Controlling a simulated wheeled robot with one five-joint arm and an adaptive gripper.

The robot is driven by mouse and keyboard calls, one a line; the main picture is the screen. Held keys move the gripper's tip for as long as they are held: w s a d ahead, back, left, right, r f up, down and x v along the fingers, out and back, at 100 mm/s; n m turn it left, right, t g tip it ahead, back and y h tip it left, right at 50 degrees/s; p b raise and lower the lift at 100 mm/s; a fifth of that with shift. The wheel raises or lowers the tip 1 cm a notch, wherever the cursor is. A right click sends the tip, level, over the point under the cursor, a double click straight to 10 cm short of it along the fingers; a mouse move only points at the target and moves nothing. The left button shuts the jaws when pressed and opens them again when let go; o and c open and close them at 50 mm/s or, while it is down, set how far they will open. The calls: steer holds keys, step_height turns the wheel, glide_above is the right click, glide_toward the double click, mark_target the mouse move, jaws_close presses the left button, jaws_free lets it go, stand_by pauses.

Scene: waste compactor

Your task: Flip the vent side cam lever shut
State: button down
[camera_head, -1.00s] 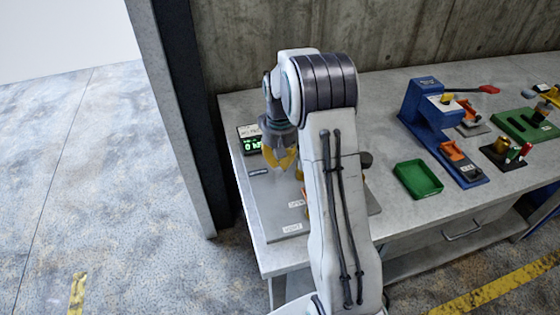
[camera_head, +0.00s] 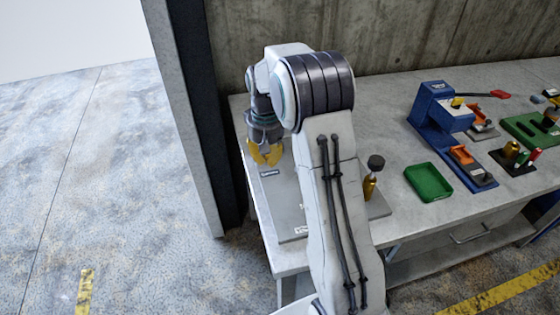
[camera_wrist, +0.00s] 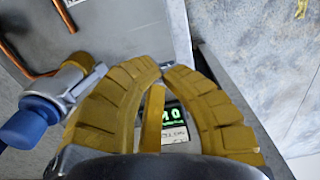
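My gripper (camera_head: 265,152), with yellow segmented fingers, hangs over the left end of the workbench in the head view. In the wrist view the two fingertips of my gripper (camera_wrist: 164,68) almost meet, with nothing held between them. A blue-ended metal part (camera_wrist: 30,128) with a tan band lies left of the fingers, apart from their tips. I cannot tell whether it is the vent side cam lever. No lever is clear in the head view, where my arm hides part of the grey plate (camera_head: 278,192).
A display with green digits (camera_wrist: 175,118) shows behind the fingers. A copper tube (camera_wrist: 12,58) is at upper left of the wrist view. A brass part with a black top (camera_head: 370,187), green tray (camera_head: 428,182) and blue press (camera_head: 435,115) stand right of my arm. A post (camera_head: 187,110) is left.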

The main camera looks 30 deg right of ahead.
steer(key=w+a+r, duration=0.1)
steer(key=a+r, duration=0.2)
steer(key=a, duration=0.2)
steer(key=shift+a, duration=0.25)
steer(key=shift+w+f, duration=0.1)
stand_by(0.4)
steer(key=s+f+n+g, duration=0.1)
steer(key=s+f, duration=0.4)
steer(key=s, duration=0.2)
steer(key=s+r+t, duration=0.2)
steer(key=s+r, duration=0.4)
steer(key=s, duration=0.4)
steer(key=s+a+r+n+t, duration=0.1)
steer(key=s+r+t, duration=0.2)
steer(key=s+r, duration=0.3)
steer(key=shift+s+a+r+b, duration=0.15)
steer(key=shift+s+a+b, duration=0.15)
steer(key=shift+s, duration=2.05)
